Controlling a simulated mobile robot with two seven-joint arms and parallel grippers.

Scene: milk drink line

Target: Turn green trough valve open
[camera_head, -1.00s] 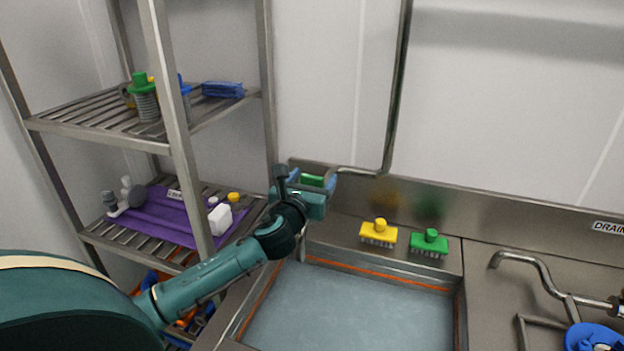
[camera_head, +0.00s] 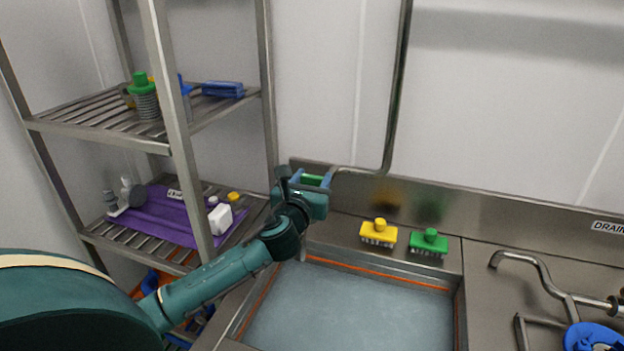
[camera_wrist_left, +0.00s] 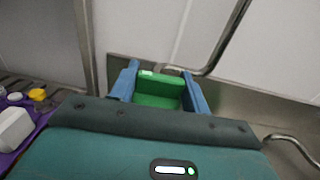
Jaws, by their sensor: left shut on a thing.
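The green trough valve handle (camera_head: 312,178) is at the back left corner of the trough, at the end of a steel pipe on the wall. My left gripper (camera_head: 313,181) is shut on the handle. In the left wrist view the green handle (camera_wrist_left: 158,91) sits between the two blue fingers of the left gripper (camera_wrist_left: 160,88). The gripper body hides the lower part of the valve. My right gripper is not in view.
The trough (camera_head: 350,308) holds grey-blue water. A yellow brush (camera_head: 378,234) and a green brush (camera_head: 429,243) stand on its back ledge. A steel rack (camera_head: 178,130) with bottles and a purple mat (camera_head: 160,226) stands close on the left.

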